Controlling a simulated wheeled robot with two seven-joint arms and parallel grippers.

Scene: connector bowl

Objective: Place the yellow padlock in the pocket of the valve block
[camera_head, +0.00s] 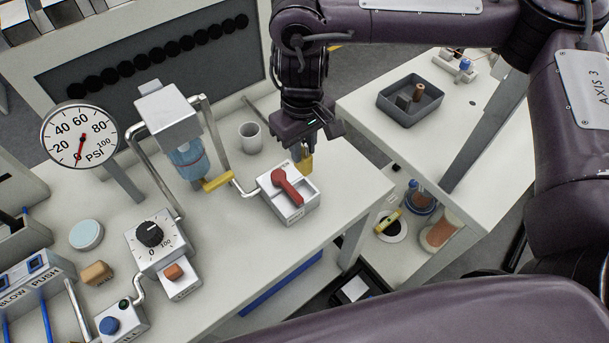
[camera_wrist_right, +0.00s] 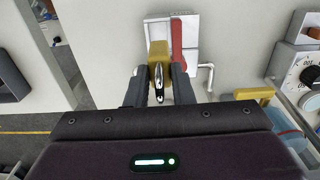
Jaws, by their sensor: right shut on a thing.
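The yellow padlock (camera_head: 307,165) hangs below my right gripper (camera_head: 305,146), which is shut on it. In the right wrist view, the padlock's yellow body (camera_wrist_right: 158,49) points away from me, and its silver shackle lies between the fingers (camera_wrist_right: 160,84). The valve block (camera_head: 291,209) is a pale box with a red lever (camera_head: 287,186) across its top and open recesses around the lever. The padlock is at the block's far right side in the head view, apparently above it; the exact gap is unclear. My left gripper is not in view.
A pressure gauge (camera_head: 79,137) and dial box (camera_head: 153,240) are farther left. A grey tray (camera_head: 411,101) sits on the other table, across a gap.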

